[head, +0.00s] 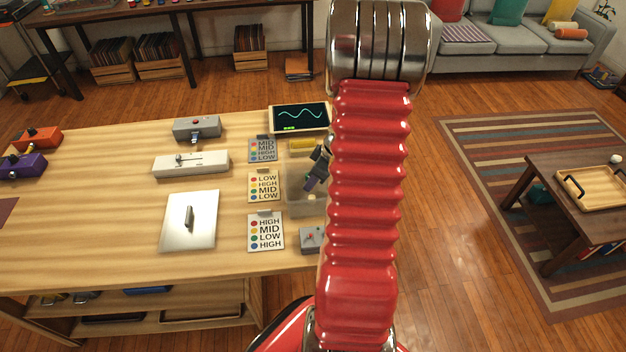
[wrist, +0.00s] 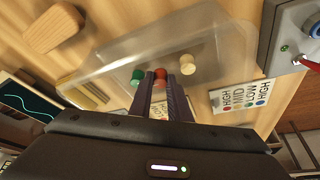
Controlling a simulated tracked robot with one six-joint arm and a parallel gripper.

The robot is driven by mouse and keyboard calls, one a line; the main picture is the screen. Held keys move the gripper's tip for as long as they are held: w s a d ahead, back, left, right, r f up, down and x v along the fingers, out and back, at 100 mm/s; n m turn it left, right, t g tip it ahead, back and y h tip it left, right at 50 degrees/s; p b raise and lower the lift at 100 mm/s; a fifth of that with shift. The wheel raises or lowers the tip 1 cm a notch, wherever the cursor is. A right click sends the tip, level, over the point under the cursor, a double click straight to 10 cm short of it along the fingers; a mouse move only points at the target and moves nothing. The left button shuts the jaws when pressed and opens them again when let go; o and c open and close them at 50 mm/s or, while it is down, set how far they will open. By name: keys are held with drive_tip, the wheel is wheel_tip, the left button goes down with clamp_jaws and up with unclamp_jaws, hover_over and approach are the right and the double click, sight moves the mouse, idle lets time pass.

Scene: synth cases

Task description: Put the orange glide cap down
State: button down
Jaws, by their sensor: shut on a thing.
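The orange glide cap (wrist: 160,76) looks red-orange and shows at the tips of my gripper (wrist: 161,88) in the wrist view. The jaws are shut on it. A clear tray or box (wrist: 208,52) lies behind it. A green cap (wrist: 138,78) is just left of it and a cream cap (wrist: 187,64) is to the right; both are apart from the jaws or partly hidden by them. In the head view my gripper (head: 311,184) is over the clear tray (head: 301,208), partly behind my red arm; the cap is not visible there.
Label cards (head: 265,186) lie in a column left of the tray. A monitor (head: 300,117) stands behind it and a small grey box (head: 312,239) in front. A white slider unit (head: 191,163) and a metal plate (head: 189,221) are farther left on the wooden table (head: 100,230).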

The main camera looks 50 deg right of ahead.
drive_tip(key=shift+f, duration=0.6)
drive_tip(key=c, duration=1.9)
unclamp_jaws()
drive_tip(key=shift+c, duration=0.2)
drive_tip(key=shift+r, duration=0.15)
drive_tip(key=shift+r, duration=0.6)
drive_tip(key=v, duration=1.2)
